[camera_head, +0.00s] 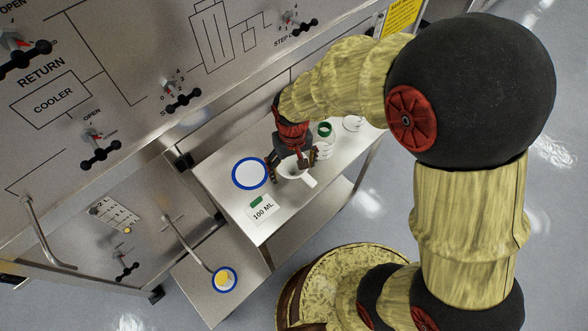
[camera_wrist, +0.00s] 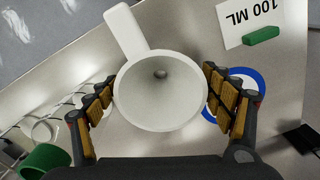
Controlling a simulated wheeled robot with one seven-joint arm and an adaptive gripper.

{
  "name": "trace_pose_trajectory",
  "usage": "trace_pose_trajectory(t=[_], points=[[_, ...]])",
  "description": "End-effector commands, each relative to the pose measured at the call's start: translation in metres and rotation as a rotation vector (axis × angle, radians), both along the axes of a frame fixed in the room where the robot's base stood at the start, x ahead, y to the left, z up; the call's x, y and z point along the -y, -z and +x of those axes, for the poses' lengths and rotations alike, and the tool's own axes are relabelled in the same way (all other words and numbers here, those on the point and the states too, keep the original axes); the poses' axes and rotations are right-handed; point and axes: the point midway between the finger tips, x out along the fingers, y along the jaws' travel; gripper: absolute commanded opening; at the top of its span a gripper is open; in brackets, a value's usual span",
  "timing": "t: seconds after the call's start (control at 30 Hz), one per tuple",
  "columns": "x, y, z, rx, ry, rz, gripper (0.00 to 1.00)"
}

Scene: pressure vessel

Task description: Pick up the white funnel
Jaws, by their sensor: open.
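The white funnel (camera_head: 290,167) stands on the metal cart, its wide mouth up and its flat handle pointing to the lower right in the head view. In the wrist view the funnel (camera_wrist: 160,88) fills the middle, with a small dark hole at its bottom and the handle to the upper left. My gripper (camera_head: 293,165) is open and reaches down over the funnel. In the wrist view the fingers of my gripper (camera_wrist: 160,98) lie on either side of the cone, close to its rim. I cannot tell whether they touch it. The funnel's spout is hidden.
The cart top (camera_head: 240,205) carries a blue-ringed white disc (camera_head: 250,174), a "100 ML" card (camera_head: 263,211) with a green block, and a green-topped container (camera_head: 325,129) with clear glassware nearby. A steel panel (camera_head: 120,120) with valves and levers stands behind the cart.

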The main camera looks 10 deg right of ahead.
Motion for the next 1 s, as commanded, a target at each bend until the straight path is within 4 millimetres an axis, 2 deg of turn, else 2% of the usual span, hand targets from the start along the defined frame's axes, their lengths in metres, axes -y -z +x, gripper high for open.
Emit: trace_pose_trajectory(t=[0.03, 0.1, 0.33, 1.0], points=[[0.0000, 0.0094, -0.0003, -0.002, 0.000, 0.000, 0.81], [-0.0001, 0.0139, 0.0000, -0.001, 0.000, 0.000, 0.81], [-0.0003, 0.0131, 0.0003, 0.001, 0.000, 0.000, 0.80], [-0.0001, 0.0132, 0.0001, 0.000, 0.000, 0.000, 0.42]])
